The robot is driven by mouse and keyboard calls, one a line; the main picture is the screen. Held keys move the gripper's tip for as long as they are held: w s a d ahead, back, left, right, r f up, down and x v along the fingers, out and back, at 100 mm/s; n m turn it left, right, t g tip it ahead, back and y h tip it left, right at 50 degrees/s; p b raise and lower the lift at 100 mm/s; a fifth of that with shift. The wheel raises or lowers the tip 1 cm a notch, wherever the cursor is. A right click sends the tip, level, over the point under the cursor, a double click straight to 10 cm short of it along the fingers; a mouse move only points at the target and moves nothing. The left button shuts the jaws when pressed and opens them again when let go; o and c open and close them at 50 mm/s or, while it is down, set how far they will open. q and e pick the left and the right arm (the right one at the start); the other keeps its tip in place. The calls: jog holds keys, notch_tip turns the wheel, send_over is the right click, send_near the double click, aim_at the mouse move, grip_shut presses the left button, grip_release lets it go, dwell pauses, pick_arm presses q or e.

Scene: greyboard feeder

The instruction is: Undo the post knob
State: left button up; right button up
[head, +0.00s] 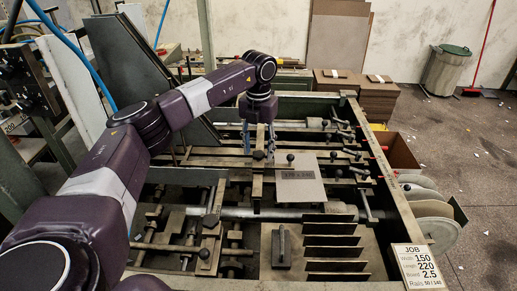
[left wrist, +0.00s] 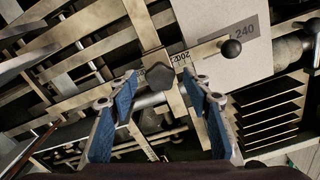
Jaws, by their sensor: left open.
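A dark faceted knob (left wrist: 160,77), which looks like the post knob, sits on a metal post and scale bar in the left wrist view. It also shows small in the head view (head: 259,155). My left gripper (head: 258,139) points down above it in the head view. In the left wrist view the blue-padded fingers of this gripper (left wrist: 160,88) are spread, with the knob between and just beyond the tips. I see no contact with the knob. My right gripper is in neither view.
A grey board marked 240 (left wrist: 228,62) lies beside the post, with a black ball knob (left wrist: 231,48) near it. Metal rails and bars fill the feeder frame around. Upright dividers (head: 330,252) stand at the front, and a job card (head: 418,267) is at the right corner.

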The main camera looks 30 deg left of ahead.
aim_at(259, 153)
pick_arm(q)
notch_tip(259, 153, up, 12)
dwell(0.4)
jog(key=shift+f, duration=0.1)
dwell(0.4)
